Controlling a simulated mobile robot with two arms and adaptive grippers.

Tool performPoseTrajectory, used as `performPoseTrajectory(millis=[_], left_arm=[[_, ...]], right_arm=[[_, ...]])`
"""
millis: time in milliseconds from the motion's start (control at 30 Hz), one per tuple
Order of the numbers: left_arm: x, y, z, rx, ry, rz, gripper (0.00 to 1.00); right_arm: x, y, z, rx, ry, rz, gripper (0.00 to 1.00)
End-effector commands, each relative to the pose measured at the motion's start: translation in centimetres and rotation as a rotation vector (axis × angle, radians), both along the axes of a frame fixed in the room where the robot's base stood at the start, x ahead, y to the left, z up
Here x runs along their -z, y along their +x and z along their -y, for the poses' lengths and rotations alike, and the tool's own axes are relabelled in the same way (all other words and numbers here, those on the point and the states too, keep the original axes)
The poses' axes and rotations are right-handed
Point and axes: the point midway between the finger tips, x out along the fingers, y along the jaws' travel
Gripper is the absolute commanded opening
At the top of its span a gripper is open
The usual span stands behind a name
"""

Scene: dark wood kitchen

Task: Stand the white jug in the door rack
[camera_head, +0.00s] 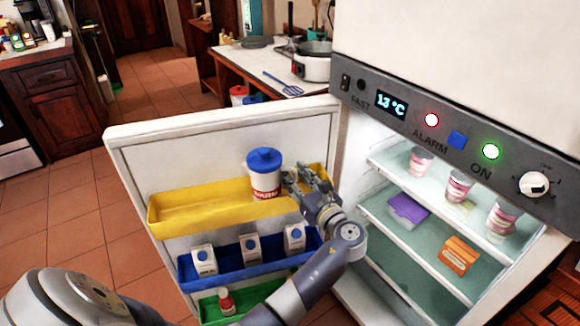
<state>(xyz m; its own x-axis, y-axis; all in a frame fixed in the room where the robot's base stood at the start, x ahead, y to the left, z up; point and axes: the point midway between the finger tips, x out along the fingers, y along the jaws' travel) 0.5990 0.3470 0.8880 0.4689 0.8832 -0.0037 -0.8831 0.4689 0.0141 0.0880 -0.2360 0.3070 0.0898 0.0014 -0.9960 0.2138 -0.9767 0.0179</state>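The white jug (265,184) has a blue lid and red lettering. It is upright at the yellow door rack (190,214), toward the rack's right end, on the inside of the open fridge door. Its lowest edge is at the rack's front wall, and I cannot tell whether its base rests on the rack floor. My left gripper (306,178) is at the jug's right side, with its fingers close to the jug wall. The fingers overlap in this view, and whether they grip a handle there is hidden. My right gripper is not in view.
A blue rack (215,268) below holds several small white cartons. A green rack (262,293) below that holds a small red-capped bottle (226,301). The fridge shelves hold cups (459,186), a purple box (408,209) and an orange box (457,254). The yellow rack's left part is empty.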

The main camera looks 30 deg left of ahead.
Motion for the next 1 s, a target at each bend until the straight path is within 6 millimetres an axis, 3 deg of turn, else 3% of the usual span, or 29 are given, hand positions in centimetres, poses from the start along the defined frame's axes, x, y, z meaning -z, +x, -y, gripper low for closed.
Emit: performPoseTrajectory(millis=[33,300,500,767,867,967,1000], left_arm=[[-0.7,-0.6,1.2,0.002,0.0,-0.001,0.32],[-0.5,-3.1,6.0,0.003,0.0,0.001,0.32],[-0.3,-3.9,7.5,0.001,0.001,0.002,0.32],[-0.1,-4.0,7.7,0.001,0.0,0.001,0.32],[1.8,-3.9,7.7,0.024,-0.033,-0.008,0.32],[7.5,-3.9,7.8,0.081,-0.146,-0.033,0.32],[10.7,-4.2,8.0,0.106,-0.22,-0.044,0.32]], right_arm=[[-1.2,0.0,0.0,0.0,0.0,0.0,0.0],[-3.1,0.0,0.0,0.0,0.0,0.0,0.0],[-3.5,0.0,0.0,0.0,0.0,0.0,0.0],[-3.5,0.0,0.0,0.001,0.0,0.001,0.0],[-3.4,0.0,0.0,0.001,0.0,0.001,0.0],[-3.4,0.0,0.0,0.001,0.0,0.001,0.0],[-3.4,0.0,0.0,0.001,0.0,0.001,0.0]])
